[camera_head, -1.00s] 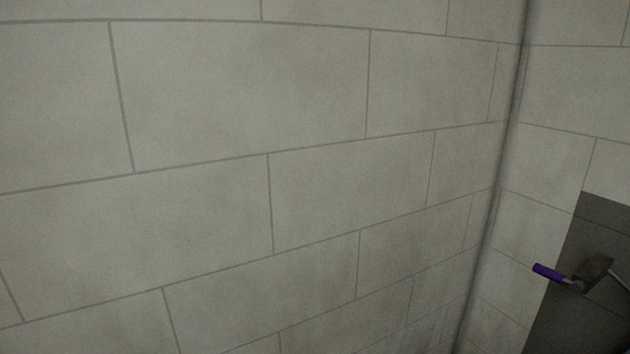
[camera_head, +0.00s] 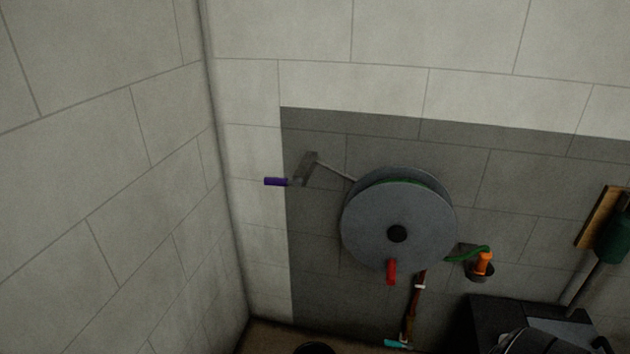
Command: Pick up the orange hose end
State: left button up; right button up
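The orange hose end (camera_head: 484,262) sits upright in a small dark holder (camera_head: 480,276) on the wall, to the right of a large grey hose reel (camera_head: 395,222). A short green hose (camera_head: 466,253) runs from the reel side to it. Neither of my grippers shows clearly in the view.
A red handle (camera_head: 391,271) is on the reel's front. A green object (camera_head: 613,240) on a wooden board (camera_head: 598,217) is at the right edge.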

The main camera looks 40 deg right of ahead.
aim_at(482, 261)
jog(key=z, duration=1)
jog(key=k+z, duration=0.3)
jog(key=i+z, duration=0.1)
jog(key=z, duration=0.25)
jog(key=i+z, duration=0.1)
jog(key=z, duration=0.2)
jog(key=i+j+z, duration=0.1)
jog(key=z, duration=0.25)
jog(key=l, duration=0.65)
jog(key=k+l+u, duration=0.1)
jog(key=l, duration=1.2)
jog(key=k+l+u, duration=0.1)
jog(key=l, duration=0.55)
jog(key=i+l+u, duration=0.1)
jog(key=i+l, duration=0.35)
jog(key=i, duration=0.15)
jog(key=i+l+u, duration=0.1)
jog(key=i+l, duration=0.35)
jog(key=i, duration=0.2)
